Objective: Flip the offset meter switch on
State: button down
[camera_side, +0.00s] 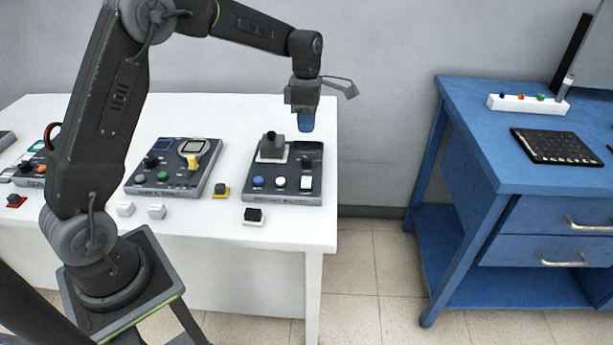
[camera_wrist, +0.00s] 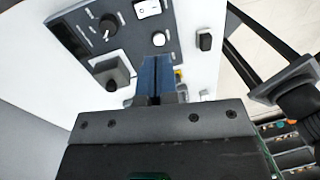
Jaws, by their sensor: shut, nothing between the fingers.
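A dark control panel (camera_side: 285,193) lies at the right end of the white table. A white rocker switch (camera_side: 306,183) sits at its front right, and it also shows at the top of the wrist view (camera_wrist: 147,8). I cannot read any label that says which device is the offset meter, nor tell the rocker's tilt. My gripper (camera_side: 305,122), with blue fingers, is closed and empty. It hangs above the back right part of the panel, apart from the switch. In the wrist view the fingers (camera_wrist: 156,64) cover part of the panel near a white round button (camera_wrist: 158,38).
The panel also carries a joystick (camera_side: 271,148), a black knob (camera_wrist: 108,25) and a blue button (camera_side: 258,182). A black switch on a white base (camera_side: 254,215) and a yellow-based button (camera_side: 221,192) stand nearby. A second panel (camera_side: 172,180) lies left. A blue desk (camera_side: 465,120) stands right.

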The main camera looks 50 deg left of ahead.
aim_at(306, 184)
jog(key=shift+w+a+f+n, duration=0.2)
jog(key=shift+w+f+n, duration=0.1)
jog(key=shift+f+n, duration=0.15)
jog(key=shift+f, duration=0.1)
jog(key=f, duration=0.4)
jog(key=s+d+f, duration=0.1)
jog(key=f, duration=0.8)
jog(key=shift+s+d+f, duration=0.3)
jog(key=shift+f, duration=0.1)
jog(key=shift+f, duration=0.2)
